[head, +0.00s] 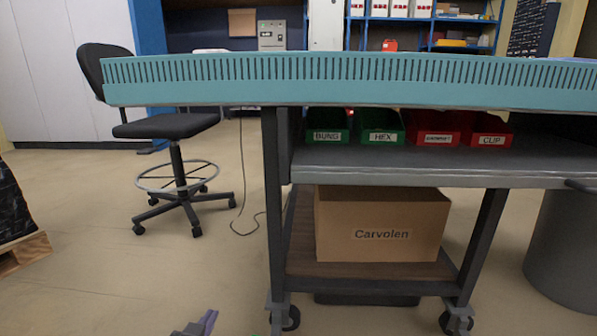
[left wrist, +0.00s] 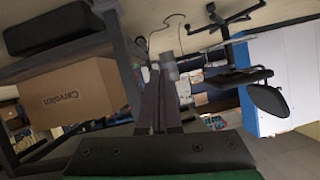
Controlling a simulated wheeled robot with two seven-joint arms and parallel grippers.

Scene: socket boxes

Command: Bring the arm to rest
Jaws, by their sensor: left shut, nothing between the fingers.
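My left gripper (head: 200,325) shows only as a small tip at the bottom edge of the head view, low over the floor and to the left of the workbench. In the left wrist view its two fingers (left wrist: 158,90) lie together, shut with nothing between them. My right gripper is in neither view. Two green boxes, BUNG (head: 327,136) and HEX (head: 382,137), and two red boxes, one with a blurred label (head: 438,139) and CLIP (head: 490,140), stand on the bench's shelf, apart from the gripper.
A dark wheeled workbench (head: 430,168) with a teal slotted rail (head: 330,82) stands ahead. A Carvolen carton (head: 380,215) sits on its lower shelf. A black swivel chair (head: 170,126) is at left, a grey bin (head: 567,250) at right. Floor left of the bench is mostly clear.

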